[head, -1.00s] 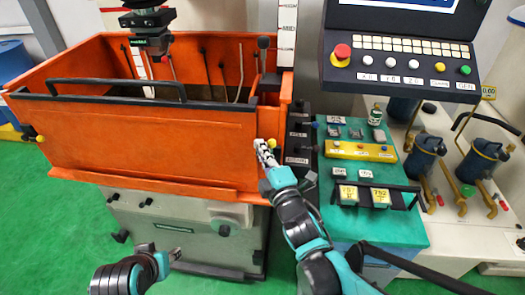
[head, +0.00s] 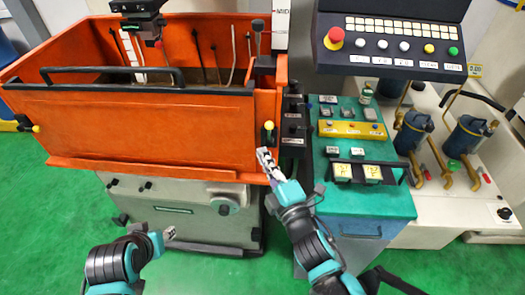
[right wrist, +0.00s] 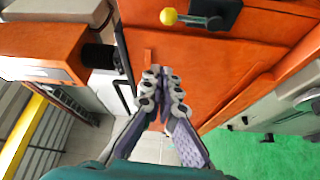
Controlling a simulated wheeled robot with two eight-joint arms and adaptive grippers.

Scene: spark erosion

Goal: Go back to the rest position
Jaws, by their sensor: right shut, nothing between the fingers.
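My right gripper (head: 265,160) is in front of the lower right corner of the orange tank (head: 140,130), with its fingers together and nothing between them. In the right wrist view the closed fingers (right wrist: 162,78) show against the orange panel (right wrist: 195,75). A yellow-knobbed latch (head: 268,127) on the tank front is just above the fingertips, apart from them. It also shows in the right wrist view (right wrist: 168,16). My left gripper (head: 169,233) is low in the head view, in front of the grey machine base, empty of any visible object. Its fingers are too small to judge.
Right of the tank stands a green-topped cabinet (head: 400,203) with small boxes and a yellow strip. A control panel (head: 390,45) with a red button hangs above it. Blue filter canisters (head: 412,130) stand at the far right. Green floor (head: 50,220) is free at the left.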

